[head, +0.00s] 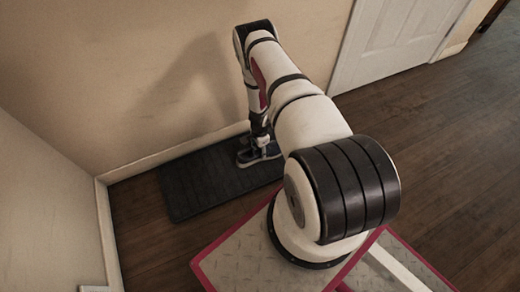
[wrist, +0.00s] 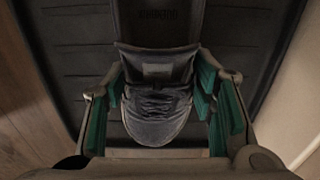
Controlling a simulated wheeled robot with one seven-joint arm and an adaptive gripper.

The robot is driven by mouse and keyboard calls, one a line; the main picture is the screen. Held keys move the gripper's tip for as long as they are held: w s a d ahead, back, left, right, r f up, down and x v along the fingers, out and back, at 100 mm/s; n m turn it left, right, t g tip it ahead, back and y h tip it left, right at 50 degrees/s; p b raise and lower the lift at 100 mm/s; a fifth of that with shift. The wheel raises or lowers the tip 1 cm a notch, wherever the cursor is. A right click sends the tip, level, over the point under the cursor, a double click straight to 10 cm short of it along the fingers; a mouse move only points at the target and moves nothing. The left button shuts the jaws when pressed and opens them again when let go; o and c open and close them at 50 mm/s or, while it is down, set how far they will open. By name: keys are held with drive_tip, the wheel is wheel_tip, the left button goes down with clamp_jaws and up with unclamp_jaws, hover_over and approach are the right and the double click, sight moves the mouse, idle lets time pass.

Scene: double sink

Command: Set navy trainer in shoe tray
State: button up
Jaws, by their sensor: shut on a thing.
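The navy trainer (wrist: 157,108) is between the green-padded fingers of my gripper (wrist: 160,97) in the wrist view, laces up. My gripper is shut on it. In the head view the trainer (head: 258,153) shows at the end of my arm, over the right part of the dark shoe tray (head: 200,181). The tray lies on the floor along the wall and fills the background of the wrist view (wrist: 75,75). I cannot tell whether the trainer's sole touches the tray. My arm hides the tray's right end in the head view.
Walls with a white skirting board (head: 175,151) border the tray behind and to the left. A white door (head: 395,40) stands at the back right. Bare wooden floor (head: 150,235) lies in front of the tray, and more is open to the right.

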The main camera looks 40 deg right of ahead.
drive_tip(key=o, duration=1.4)
drive_tip(key=shift+f, duration=0.1)
drive_tip(key=shift+o, duration=0.2)
wheel_tip(320, 180, up, 12)
drive_tip(key=p, duration=0.5)
drive_tip(key=shift+s, duration=0.1)
